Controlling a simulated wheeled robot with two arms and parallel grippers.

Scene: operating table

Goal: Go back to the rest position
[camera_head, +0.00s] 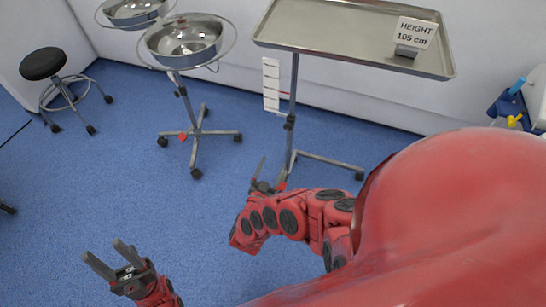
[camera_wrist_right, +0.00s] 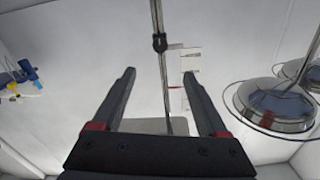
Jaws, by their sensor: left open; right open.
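My left gripper (camera_head: 109,259) is at the lower left of the head view, over the blue floor, with its two dark fingers apart and nothing between them. My right gripper (camera_head: 262,178) is near the middle of the head view, in front of the base of the tray stand. In the right wrist view its two dark fingers (camera_wrist_right: 160,95) are spread wide and empty. The stand's pole (camera_wrist_right: 158,45) shows beyond and between them. My red right arm partly covers the floor in the head view.
A steel tray (camera_head: 320,28) on a wheeled stand is at the back, bearing a height sign (camera_head: 416,32). Steel bowls (camera_head: 183,42) on a wheeled stand are left of it. A black stool (camera_head: 42,64) stands far left. Blue floor (camera_head: 90,185) is clear at left.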

